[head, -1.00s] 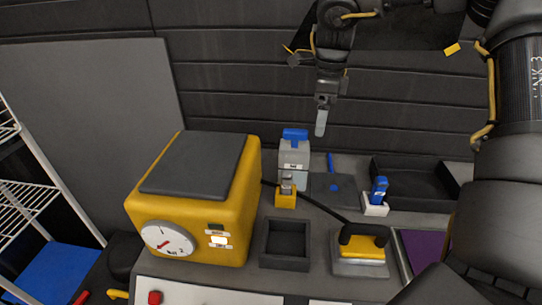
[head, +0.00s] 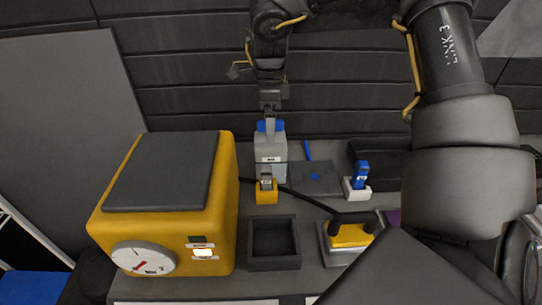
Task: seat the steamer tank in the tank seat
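The steamer tank appears to be the grey, upright bottle (head: 270,154) with a blue cap (head: 262,127), standing at the back of the bench. My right gripper (head: 269,113) points down at the blue cap, its fingertips overlapping the cap's top in the picture. Its fingers are seen edge-on, so I cannot tell whether they are open, or touching the cap. The tank seat is not clearly identifiable; a dark, empty, square open box (head: 274,263) stands on the bench in front, right of the yellow machine (head: 223,200). My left gripper is not in view.
A small yellow holder (head: 266,196) stands just before the tank. A yellow iron-like tool (head: 348,236) is right of the dark box, with a black hose or cable crossing behind. A blue item (head: 361,172) stands in a white holder (head: 356,190). My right arm covers the right side.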

